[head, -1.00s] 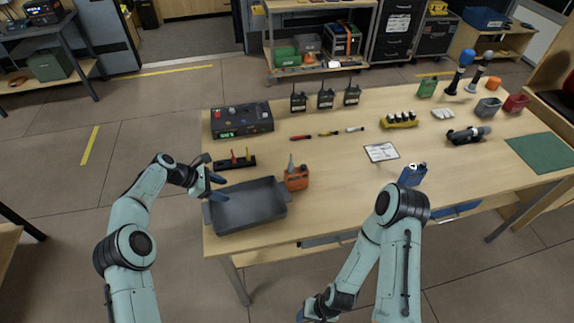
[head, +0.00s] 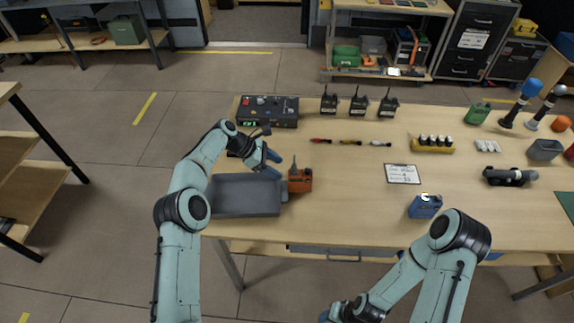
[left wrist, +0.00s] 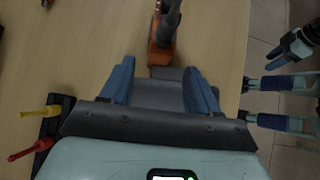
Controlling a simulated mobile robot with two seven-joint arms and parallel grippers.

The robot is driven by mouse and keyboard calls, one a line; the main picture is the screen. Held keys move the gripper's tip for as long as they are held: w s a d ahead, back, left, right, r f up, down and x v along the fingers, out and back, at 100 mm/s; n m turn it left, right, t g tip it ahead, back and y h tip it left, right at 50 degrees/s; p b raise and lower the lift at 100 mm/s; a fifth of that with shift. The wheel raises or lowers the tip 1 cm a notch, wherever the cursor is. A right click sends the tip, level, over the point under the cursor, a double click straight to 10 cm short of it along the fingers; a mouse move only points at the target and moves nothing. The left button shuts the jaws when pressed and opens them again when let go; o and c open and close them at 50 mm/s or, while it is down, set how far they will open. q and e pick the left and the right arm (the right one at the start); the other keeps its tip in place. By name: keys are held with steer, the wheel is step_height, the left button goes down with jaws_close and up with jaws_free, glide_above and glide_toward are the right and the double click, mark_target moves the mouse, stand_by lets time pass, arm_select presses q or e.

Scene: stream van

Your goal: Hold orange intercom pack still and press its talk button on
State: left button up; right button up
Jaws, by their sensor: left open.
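The orange intercom pack (head: 301,181) stands on the table against the right end of the grey tray, with a grey stub rising from its top. It also shows at the top of the left wrist view (left wrist: 161,52). The talk button cannot be made out. My left gripper (head: 271,160) is open and empty, above the tray's back right, just left of the pack. In the left wrist view its blue fingers are spread, with the pack beyond their tips. My right gripper (head: 325,315) is low in front of the table, mostly cut off by the picture's lower edge.
The grey tray (head: 232,213) lies below my left gripper. A dark control box (head: 268,111) and several black radios (head: 358,103) stand behind. A blue pack (head: 424,206) and a clipboard (head: 402,174) are to the right. The table between is clear.

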mark_target(295, 178)
arm_select(q)
steer(key=shift+x, duration=4.95)
steer(key=shift+c, duration=0.3)
steer(key=c, duration=0.9)
steer(key=shift+o, duration=0.2)
arm_select(e)
jaws_close()
